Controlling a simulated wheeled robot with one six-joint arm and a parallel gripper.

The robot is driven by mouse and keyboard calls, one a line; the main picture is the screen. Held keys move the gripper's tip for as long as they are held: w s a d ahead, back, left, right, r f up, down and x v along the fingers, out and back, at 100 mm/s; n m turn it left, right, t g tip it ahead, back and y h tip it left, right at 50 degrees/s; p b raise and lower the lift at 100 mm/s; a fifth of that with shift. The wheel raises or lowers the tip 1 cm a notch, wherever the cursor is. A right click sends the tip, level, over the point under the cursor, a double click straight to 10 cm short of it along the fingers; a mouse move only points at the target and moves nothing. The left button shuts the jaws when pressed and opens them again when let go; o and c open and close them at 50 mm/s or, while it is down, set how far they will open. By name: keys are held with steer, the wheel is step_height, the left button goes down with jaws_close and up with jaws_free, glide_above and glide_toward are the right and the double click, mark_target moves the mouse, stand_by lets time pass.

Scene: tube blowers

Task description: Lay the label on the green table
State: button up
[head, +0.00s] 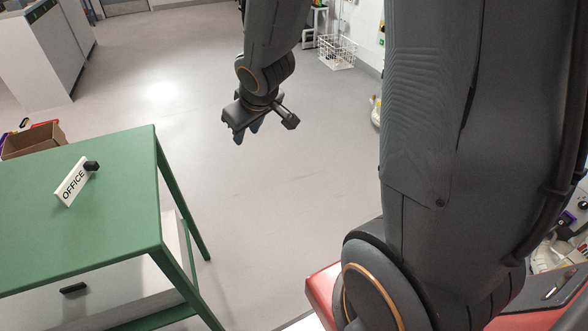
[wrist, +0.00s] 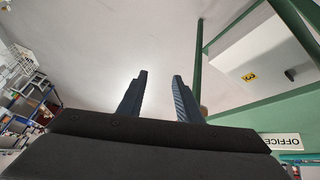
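The label (head: 72,181) is a white plate reading OFFICE in black, with a small black block at its upper right end. It rests on the green table (head: 110,205), near the middle of the visible top; I cannot tell whether it lies fully flat. In the wrist view the label (wrist: 283,142) shows upside down at the lower right, by the green table edge (wrist: 235,118). My gripper (head: 248,131) hangs over the floor to the right of the table, apart from the label. In the wrist view its two fingers (wrist: 160,76) are spread with nothing between them.
A white drawer unit (head: 125,285) with a dark handle stands under the table. A cardboard box (head: 34,140) sits beyond the table's far left side. A white wire basket (head: 337,52) stands by the far wall. The grey floor between is clear.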

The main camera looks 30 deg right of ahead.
steer(key=s+d+m+g, duration=0.2)
steer(key=s+g, duration=0.1)
steer(key=s, duration=0.6)
steer(key=s+d+m+g, duration=0.1)
steer(key=s+m+g, duration=0.2)
steer(key=s, duration=0.6)
steer(key=shift+s+d+r, duration=0.3)
steer(key=shift+d+r, duration=0.05)
steer(key=shift+r, duration=0.05)
steer(key=shift+s+a+r+n+p, duration=0.1)
steer(key=shift+a+r+n+p, duration=0.15)
steer(key=shift+a+r+p, duration=0.25)
steer(key=shift+s+a+r+n+p, duration=0.1)
steer(key=shift+a+r+n+p, duration=0.15)
steer(key=shift+a+p, duration=0.4)
